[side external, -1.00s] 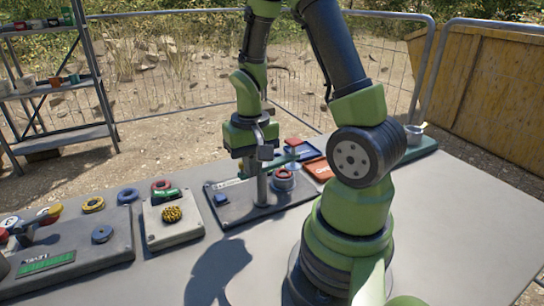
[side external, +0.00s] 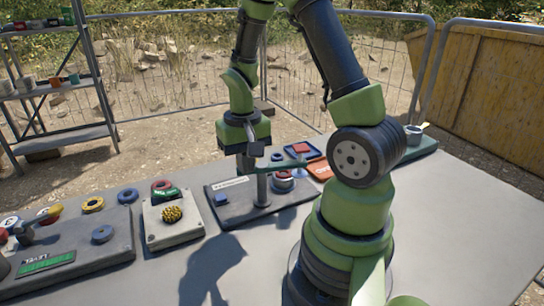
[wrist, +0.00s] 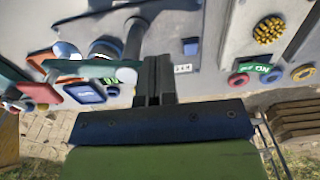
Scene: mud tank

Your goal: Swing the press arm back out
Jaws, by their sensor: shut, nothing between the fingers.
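The press arm (side external: 280,166) is a green bar on a grey upright post (side external: 262,188), with a red-topped end (side external: 301,149) reaching right past the post. In the wrist view the green bar (wrist: 88,68) extends left from the rounded post top (wrist: 127,75). A round cup (side external: 283,180) with a red part stands on the base to the right of the post; the bar passes close by it. My gripper (side external: 247,168) is shut and empty, pointing down just left of the post. Its fingers (wrist: 153,82) show beside the post top; I cannot tell whether they touch.
The dark base plate (side external: 232,210) carries a blue button (side external: 221,199). A grey box with a yellow-black knob (side external: 172,214) stands left of it, then a lever panel (side external: 75,250). Blue and orange trays lie behind the press. The front of the table is clear.

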